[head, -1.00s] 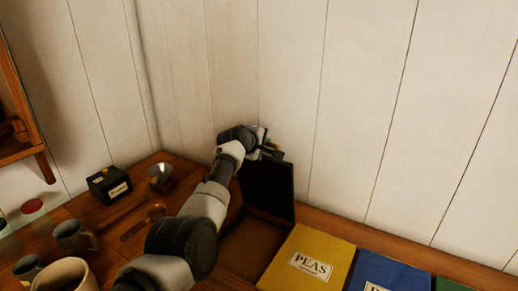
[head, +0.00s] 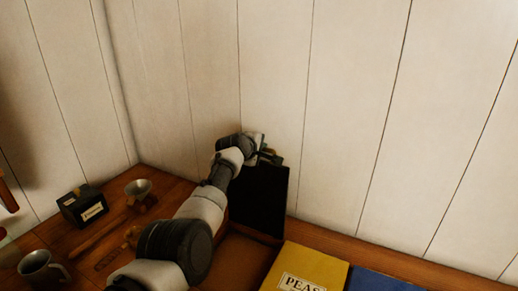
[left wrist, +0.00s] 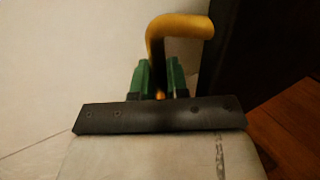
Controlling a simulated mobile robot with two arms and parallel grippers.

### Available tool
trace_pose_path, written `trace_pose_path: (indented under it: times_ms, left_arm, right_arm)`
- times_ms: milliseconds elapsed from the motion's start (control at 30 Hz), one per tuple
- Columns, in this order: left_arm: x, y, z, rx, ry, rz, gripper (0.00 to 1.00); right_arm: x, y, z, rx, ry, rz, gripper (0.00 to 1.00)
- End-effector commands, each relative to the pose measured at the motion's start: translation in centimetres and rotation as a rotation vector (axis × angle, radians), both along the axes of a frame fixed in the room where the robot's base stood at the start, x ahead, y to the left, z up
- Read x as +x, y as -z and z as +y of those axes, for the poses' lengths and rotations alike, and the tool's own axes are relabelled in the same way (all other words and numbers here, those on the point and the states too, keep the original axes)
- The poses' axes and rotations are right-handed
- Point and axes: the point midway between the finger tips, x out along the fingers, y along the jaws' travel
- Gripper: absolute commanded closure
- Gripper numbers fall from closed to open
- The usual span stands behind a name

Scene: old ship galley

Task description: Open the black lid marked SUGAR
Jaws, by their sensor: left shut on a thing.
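The black lid (head: 260,200) stands upright near the wall, raised over an open brown compartment (head: 240,262) to the left of the yellow PEAS lid. No SUGAR marking shows on the side facing me. My left gripper (head: 268,156) is at the lid's top edge, its fingers partly hidden behind the wrist and lid. In the left wrist view, the green fingers of the gripper (left wrist: 161,82) are shut on a bent brass handle (left wrist: 180,27), beside a dark panel. My right gripper is not in view.
The yellow PEAS lid (head: 305,272) and a blue lid (head: 382,281) lie closed to the right. A small black box (head: 82,205), a metal cup (head: 138,190) and a grey mug (head: 42,268) stand on the left counter. The white plank wall is close behind.

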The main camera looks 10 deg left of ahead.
Motion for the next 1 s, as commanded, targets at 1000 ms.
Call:
trace_pose_path:
  times_ms: [1000]
  left_arm:
    - [-2.7, -1.3, 1.0, 0.0, -0.001, -0.002, 0.61]
  right_arm:
    - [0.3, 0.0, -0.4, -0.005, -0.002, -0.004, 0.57]
